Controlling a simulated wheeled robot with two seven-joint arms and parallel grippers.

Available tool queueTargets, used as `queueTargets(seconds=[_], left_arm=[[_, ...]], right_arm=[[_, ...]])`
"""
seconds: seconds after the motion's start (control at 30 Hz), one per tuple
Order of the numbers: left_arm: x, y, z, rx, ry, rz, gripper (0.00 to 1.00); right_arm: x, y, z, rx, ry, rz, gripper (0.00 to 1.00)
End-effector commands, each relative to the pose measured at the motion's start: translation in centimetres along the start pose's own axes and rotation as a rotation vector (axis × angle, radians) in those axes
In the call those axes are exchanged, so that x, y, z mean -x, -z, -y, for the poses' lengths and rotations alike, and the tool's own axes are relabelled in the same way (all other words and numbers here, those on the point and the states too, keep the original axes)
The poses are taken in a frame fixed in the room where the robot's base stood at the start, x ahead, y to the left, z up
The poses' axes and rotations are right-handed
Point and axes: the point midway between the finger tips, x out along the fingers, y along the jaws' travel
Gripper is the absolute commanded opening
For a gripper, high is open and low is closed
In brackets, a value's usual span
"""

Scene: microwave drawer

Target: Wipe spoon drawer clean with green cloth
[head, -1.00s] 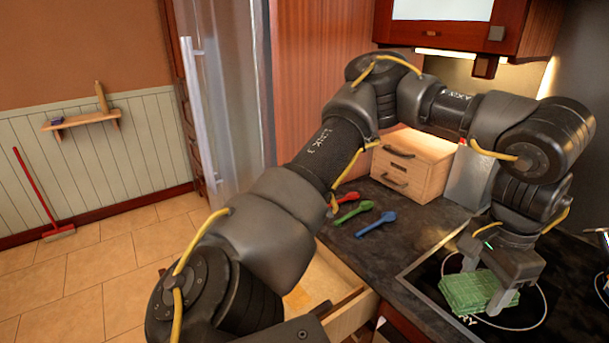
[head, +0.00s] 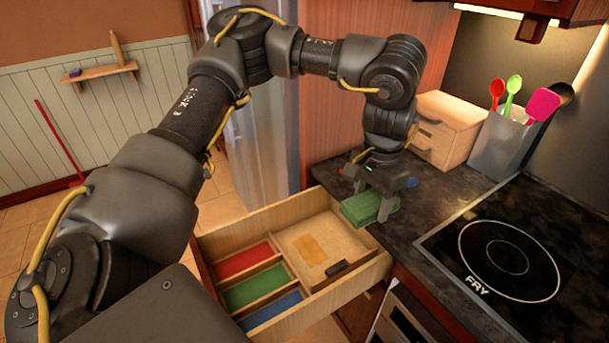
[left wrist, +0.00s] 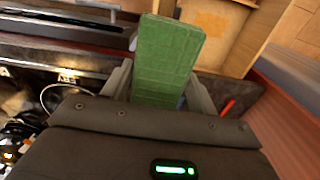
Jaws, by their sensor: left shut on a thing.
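My left gripper (head: 384,203) is shut on the green cloth (head: 370,207) and holds it beside the open drawer, by the counter's edge. The folded cloth also shows between the fingers in the left wrist view (left wrist: 168,60). The open drawer (head: 218,235) has red, green and blue compartments on its left, all without spoons. Its right part is a wooden compartment with an orange-yellow stain (head: 310,248) on the bottom and a dark handle-like piece near the front. Spoon ends in red and blue show behind my gripper on the counter, mostly hidden. My right gripper is not in view.
A small wooden drawer box (head: 448,130) stands at the back of the counter, next to a grey utensil holder (head: 496,145) with several utensils. The black cooktop (head: 500,250) is clear. A fridge (head: 255,150) stands behind the drawer.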

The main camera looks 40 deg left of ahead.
Motion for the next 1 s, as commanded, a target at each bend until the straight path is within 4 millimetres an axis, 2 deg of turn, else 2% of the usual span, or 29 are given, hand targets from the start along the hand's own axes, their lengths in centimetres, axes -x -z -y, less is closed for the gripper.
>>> queueTargets(seconds=[0.03,0.07,0.2,0.3,0.4,0.5,0.63,0.8,1.0], left_arm=[[1.6,0.9,0.4,0.006,-0.003,0.007,0.4],[1.6,1.5,0.8,0.008,-0.003,0.009,0.4],[0.5,3.4,4.3,0.045,-0.004,0.013,0.4],[-1.4,2.9,7.8,0.091,-0.004,0.014,0.4],[-3.6,1.4,11.1,0.126,-0.003,0.012,0.4],[-5.3,-0.4,13.6,0.149,-0.002,0.009,0.4],[-6.8,-2.4,15.6,0.164,0.0,0.005,0.4],[-7.7,-3.7,16.9,0.169,0.0,0.001,0.4],[-8.1,-4.0,17.2,0.17,0.001,-0.001,0.4]], right_arm=[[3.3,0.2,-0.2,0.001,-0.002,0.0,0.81],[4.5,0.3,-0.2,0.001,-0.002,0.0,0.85],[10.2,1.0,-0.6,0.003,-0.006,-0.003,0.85],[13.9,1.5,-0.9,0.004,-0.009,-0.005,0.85],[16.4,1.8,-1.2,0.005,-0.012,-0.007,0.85],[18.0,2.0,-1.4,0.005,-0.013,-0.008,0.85],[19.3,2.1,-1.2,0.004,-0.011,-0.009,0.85],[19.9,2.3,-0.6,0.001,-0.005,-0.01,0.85],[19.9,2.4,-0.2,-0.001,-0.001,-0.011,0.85]])
